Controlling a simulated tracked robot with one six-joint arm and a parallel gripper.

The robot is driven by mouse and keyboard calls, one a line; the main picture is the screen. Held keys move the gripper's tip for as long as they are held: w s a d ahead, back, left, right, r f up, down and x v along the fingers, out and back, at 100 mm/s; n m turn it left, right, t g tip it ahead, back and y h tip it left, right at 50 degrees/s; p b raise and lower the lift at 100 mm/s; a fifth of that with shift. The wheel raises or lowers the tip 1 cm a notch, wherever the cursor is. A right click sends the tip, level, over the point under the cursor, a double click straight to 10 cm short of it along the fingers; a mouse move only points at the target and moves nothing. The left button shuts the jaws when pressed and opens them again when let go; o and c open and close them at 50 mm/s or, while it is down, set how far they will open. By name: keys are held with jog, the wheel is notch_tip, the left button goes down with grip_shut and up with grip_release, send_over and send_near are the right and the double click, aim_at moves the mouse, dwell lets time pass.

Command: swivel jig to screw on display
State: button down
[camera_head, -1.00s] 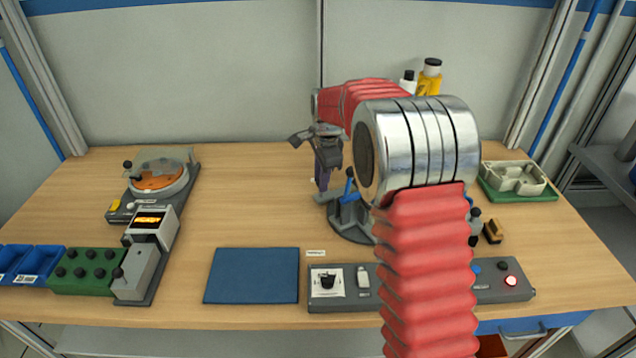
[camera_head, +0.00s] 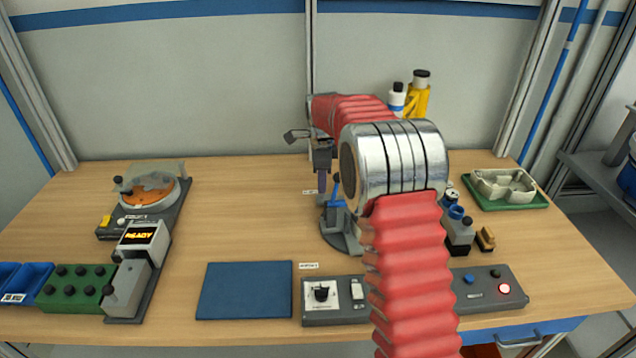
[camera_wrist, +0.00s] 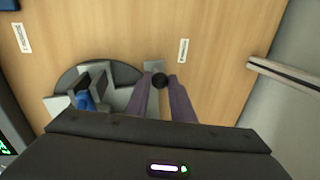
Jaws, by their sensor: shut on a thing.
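The swivel jig (camera_head: 338,240) is a dark grey round base with pale grey fixture parts and a blue lever (camera_head: 336,190). It stands on the bench, partly hidden behind my arm. My gripper (camera_head: 322,190) points down at the jig's left side. The display (camera_head: 140,236) at the left reads READY.
A blue mat (camera_head: 244,290) and a grey control panel (camera_head: 480,288) lie at the front. An orange-topped round feeder (camera_head: 150,195) and a green block (camera_head: 75,290) stand left. A green tray (camera_head: 505,200) and small bottles (camera_head: 458,235) are right. Bench between feeder and jig is clear.

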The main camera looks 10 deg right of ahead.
jog(key=shift+w+r, duration=0.1)
jog(key=shift+w, duration=0.1)
jog(key=c, duration=1.9)
grip_release()
jog(key=shift+c, duration=0.2)
jog(key=o, duration=0.4)
jog(key=shift+s, duration=0.1)
notch_tip(320, 180, up, 13)
jog(key=s, duration=0.2)
jog(key=shift+s+a+r, duration=0.15)
jog(key=shift+s+a, duration=0.1)
jog(key=shift+a, duration=0.1)
